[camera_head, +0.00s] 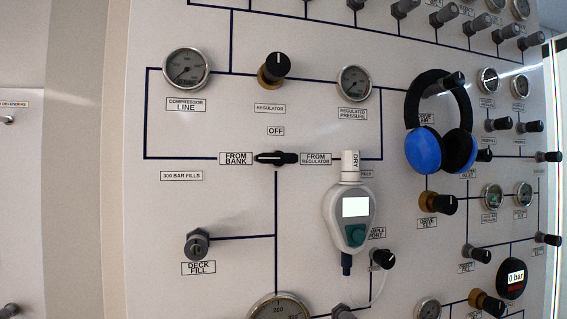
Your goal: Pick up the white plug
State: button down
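A white cylindrical piece marked "DRY" (350,164) stands upright at the top of a white handheld meter (349,228) on the panel. It is the only white plug-like part I can make out, and it looks seated on the meter's top end. The meter has a lit blank screen and a green button, with a dark fitting and a thin clear tube at its lower end. My gripper is not in view.
The upright fill panel (225,120) carries gauges, black knobs and labels. Blue and black headphones (440,150) hang to the right of the meter. A regulator knob (273,68) and a selector lever (275,158) stick out to the left. A round digital gauge (513,278) is at lower right.

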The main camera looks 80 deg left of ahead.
aim_at(350, 159)
jog(key=u, duration=1.95)
